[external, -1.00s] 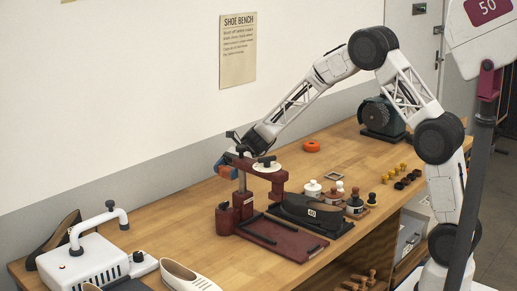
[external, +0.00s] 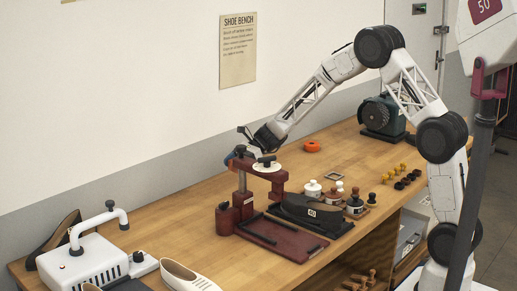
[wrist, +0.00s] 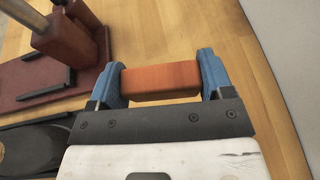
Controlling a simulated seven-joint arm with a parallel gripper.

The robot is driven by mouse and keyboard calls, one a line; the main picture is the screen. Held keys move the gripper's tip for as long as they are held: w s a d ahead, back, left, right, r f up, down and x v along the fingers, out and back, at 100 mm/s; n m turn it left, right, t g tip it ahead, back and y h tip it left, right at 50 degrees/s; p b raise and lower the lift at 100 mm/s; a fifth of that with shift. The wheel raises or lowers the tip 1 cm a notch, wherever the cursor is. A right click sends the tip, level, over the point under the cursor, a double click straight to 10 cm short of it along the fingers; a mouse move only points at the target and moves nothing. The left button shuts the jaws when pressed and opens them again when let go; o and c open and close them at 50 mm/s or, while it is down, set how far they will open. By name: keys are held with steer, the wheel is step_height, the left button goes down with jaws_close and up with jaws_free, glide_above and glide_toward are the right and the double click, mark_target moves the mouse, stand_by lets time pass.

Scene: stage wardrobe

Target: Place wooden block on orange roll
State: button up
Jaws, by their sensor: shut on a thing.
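The wooden block (wrist: 160,82), reddish-orange, is clamped between the two blue fingers of my gripper (wrist: 162,72) in the wrist view. In the external view my gripper (external: 238,155) is behind the dark red press, which hides most of it and the block. The orange roll (external: 312,146), a small ring-like roll, lies on the bench to the right of my gripper, toward the back, apart from it. The roll does not show in the wrist view.
The dark red press (external: 243,190) stands in front of my gripper, with a black shoe (external: 308,212) beside it. White-topped bottles (external: 333,202) stand farther right. A green grinder (external: 383,116) is at the far end. Bench wood around the roll is mostly clear.

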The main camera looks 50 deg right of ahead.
steer(key=d+m+t+h, duration=0.3)
steer(key=d+m+t, duration=0.4)
steer(key=d, duration=2)
steer(key=s+d+m+t+h, duration=0.2)
steer(key=s+d, duration=0.2)
steer(key=d, duration=0.7)
steer(key=s+d+f+m+t+h, duration=0.1)
steer(key=s+d+m+t+h, duration=0.1)
steer(key=d, duration=0.9)
steer(key=shift+s+d+f+m+h, duration=0.2)
steer(key=shift+s+f+m+h, duration=0.1)
steer(key=shift+s+m+h, duration=0.55)
glide_above(312, 143)
steer(key=shift+a+f, duration=0.2)
steer(key=shift+f, duration=0.55)
steer(key=shift+s, duration=0.1)
steer(key=shift+f, duration=1.75)
steer(key=shift+f, duration=0.1)
